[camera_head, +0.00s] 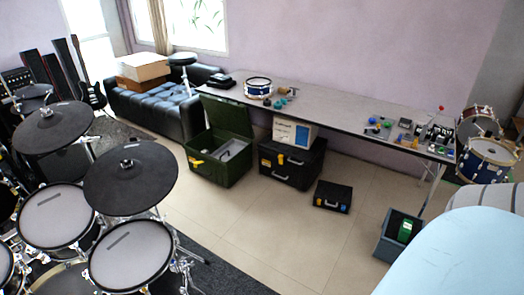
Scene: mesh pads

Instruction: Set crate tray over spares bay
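A dark green crate (211,173) stands open on the floor in front of the long table, with its lid (226,114) raised at the back. A yellow latch shows on its front. A pale grey piece (233,150) lies inside at the right; I cannot tell whether it is the crate tray. The crate's floor is mostly in shadow, and I cannot make out a spares bay. Neither of my grippers is in view.
A black case (287,170) with a white box (295,132) on it stands right of the crate. A smaller black case (333,196) and a grey bin (388,249) are farther right. Drums fill the left. The tiled floor (290,235) in front is clear.

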